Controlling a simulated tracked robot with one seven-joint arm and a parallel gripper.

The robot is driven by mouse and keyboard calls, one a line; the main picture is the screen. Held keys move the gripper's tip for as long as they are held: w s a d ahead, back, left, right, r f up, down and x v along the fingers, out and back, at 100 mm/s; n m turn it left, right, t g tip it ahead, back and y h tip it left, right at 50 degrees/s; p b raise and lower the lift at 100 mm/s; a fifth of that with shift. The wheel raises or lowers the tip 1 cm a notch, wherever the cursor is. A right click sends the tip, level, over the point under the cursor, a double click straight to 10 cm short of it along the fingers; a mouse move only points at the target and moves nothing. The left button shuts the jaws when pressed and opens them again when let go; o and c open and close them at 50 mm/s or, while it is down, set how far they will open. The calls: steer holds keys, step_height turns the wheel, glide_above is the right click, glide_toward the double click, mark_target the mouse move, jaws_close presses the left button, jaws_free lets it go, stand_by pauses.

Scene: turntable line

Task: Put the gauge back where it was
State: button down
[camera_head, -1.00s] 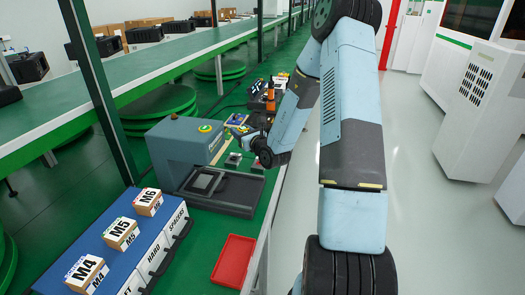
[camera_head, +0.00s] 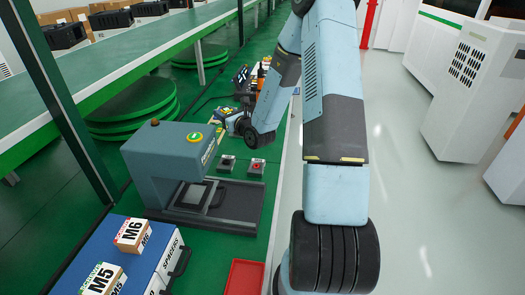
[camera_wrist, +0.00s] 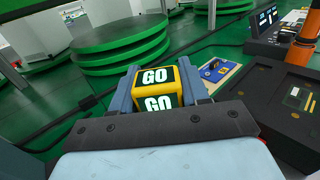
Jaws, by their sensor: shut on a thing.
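The gauge (camera_wrist: 158,88) is a yellow-edged block with dark faces marked GO in white. In the wrist view it sits between the two blue-grey fingers of my gripper (camera_wrist: 159,80), which is shut on it. In the head view my gripper (camera_head: 235,123) is over the far part of the green bench, and the gauge is too small there to make out clearly. To the right in the wrist view are a pale board (camera_wrist: 217,73) with a blue and yellow part, and a dark tray (camera_wrist: 262,88) with a recess. The gauge's original place cannot be told.
A grey-blue machine (camera_head: 160,160) with a green-topped button stands on the bench. A red tray (camera_head: 243,279) and M5 (camera_head: 103,281) and M6 boxes (camera_head: 132,236) are nearer. An orange cylinder (camera_wrist: 303,45) stands right of the gripper.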

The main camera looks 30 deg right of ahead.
steer(key=s+d+n+g+y, duration=0.1)
steer(key=s+d+n+y, duration=0.15)
steer(key=s+d, duration=0.6)
steer(key=s+d+n+g+y, duration=0.1)
steer(key=s+d+y, duration=0.25)
steer(key=s, duration=0.95)
steer(key=shift+h, duration=0.4)
steer(key=w+f, duration=0.2)
steer(key=w, duration=0.2)
steer(key=w+f, duration=0.3)
steer(key=w, duration=0.1)
steer(key=w+d+f, duration=0.1)
steer(key=w+f, duration=0.2)
steer(key=w, duration=0.1)
steer(key=shift+w+d, duration=0.1)
steer(key=shift+w, duration=0.3)
steer(key=shift+w+d+f, duration=0.1)
steer(key=shift+w+f, duration=0.55)
steer(key=shift+f, duration=1.55)
steer(key=shift+f, duration=0.45)
steer(key=shift+f, duration=0.1)
